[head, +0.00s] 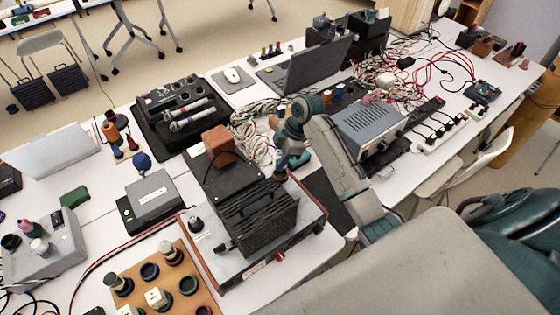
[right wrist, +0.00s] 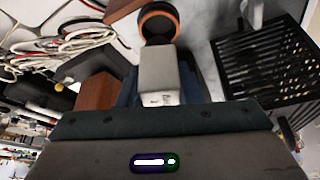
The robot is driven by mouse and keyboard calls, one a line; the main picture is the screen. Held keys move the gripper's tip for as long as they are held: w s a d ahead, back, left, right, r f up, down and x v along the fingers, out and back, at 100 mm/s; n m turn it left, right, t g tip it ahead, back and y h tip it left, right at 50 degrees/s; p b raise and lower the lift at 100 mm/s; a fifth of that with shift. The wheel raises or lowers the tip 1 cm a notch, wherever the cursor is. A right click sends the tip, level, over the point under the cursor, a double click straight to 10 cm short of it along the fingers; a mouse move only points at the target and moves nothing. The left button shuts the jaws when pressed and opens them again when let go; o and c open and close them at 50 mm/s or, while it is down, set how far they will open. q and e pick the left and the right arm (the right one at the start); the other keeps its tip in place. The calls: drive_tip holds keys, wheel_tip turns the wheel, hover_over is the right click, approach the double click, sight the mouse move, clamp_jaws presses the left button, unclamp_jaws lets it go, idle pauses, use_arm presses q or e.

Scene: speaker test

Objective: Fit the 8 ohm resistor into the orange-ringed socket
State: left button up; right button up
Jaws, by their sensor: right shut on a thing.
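My right gripper (head: 287,165) is low beside the black finned block, over the grey instrument with the wooden rim. In the right wrist view its dark fingers are shut on a pale grey block (right wrist: 158,72), the resistor, whose small label is too small to read. The orange-ringed socket (right wrist: 158,22), with a dark middle, shows just beyond the block's far end. The block overlaps the ring's near edge in that view; I cannot tell whether they touch. In the head view I cannot make out the resistor or this socket near the gripper. My left gripper is not in view.
The black finned block (head: 258,218) and a brown block (head: 219,145) stand close to the right gripper. A wooden board (head: 205,268) with ringed sockets and several plugs lies at the front left. Tangled cables (head: 258,128) and a laptop (head: 305,68) are behind.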

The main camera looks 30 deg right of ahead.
wheel_tip(320, 180, down, 2)
drive_tip(key=shift+s+d+f+p, duration=0.1)
drive_tip(key=shift+s+p, duration=0.05)
drive_tip(key=shift+p, duration=0.45)
drive_tip(key=shift+f, duration=0.5)
drive_tip(key=shift+f, duration=0.1)
drive_tip(key=shift+f, duration=0.15)
drive_tip(key=o, duration=1)
